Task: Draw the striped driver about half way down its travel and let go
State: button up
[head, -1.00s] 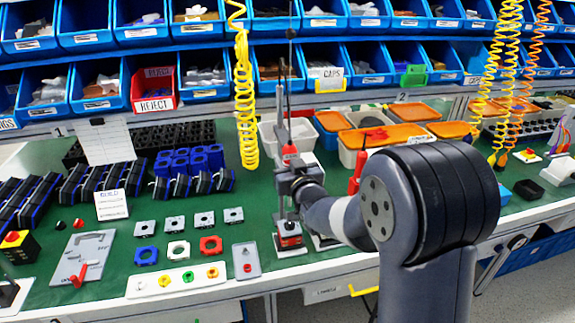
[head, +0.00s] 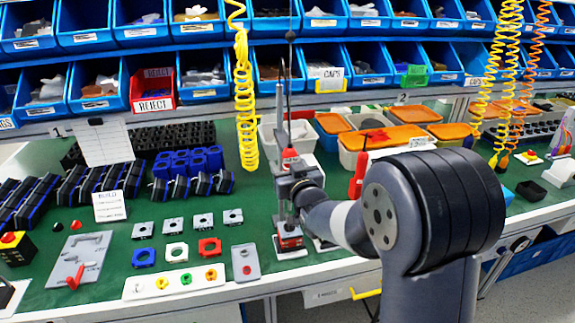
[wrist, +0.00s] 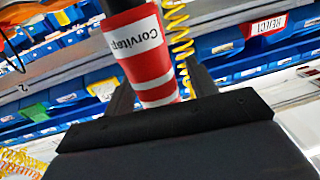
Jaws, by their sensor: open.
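The striped driver (head: 289,154) hangs upright from a thin line above the green bench in the head view. In the wrist view its red and white banded body (wrist: 150,55) carries a white label reading "Corvitap". My gripper (head: 293,179) is at the driver's height, with the driver between its fingers. In the wrist view the two dark fingers of my gripper (wrist: 160,88) stand on either side of the driver, open. I cannot tell whether either finger touches it. The driver's lower end is partly hidden by my gripper in the head view.
A small red-topped fixture (head: 290,240) sits on the bench below my gripper. A red tool (head: 358,175) stands upright to the right. A yellow coiled hose (head: 246,100) hangs to the left. Blue bins line the back. Loose parts lie on the bench at left.

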jog(key=b+v, duration=0.2)
jog(key=v, duration=0.8)
jog(key=shift+s+d, duration=0.15)
jog(key=shift+s, duration=0.25)
jog(key=shift+w, duration=0.1)
jog(key=p+x, duration=0.2)
jog(key=x, duration=0.8)
jog(key=shift+w, duration=0.35)
jog(key=shift+r+p, duration=0.3)
jog(key=shift+p, duration=0.15)
jog(key=shift+f, duration=0.15)
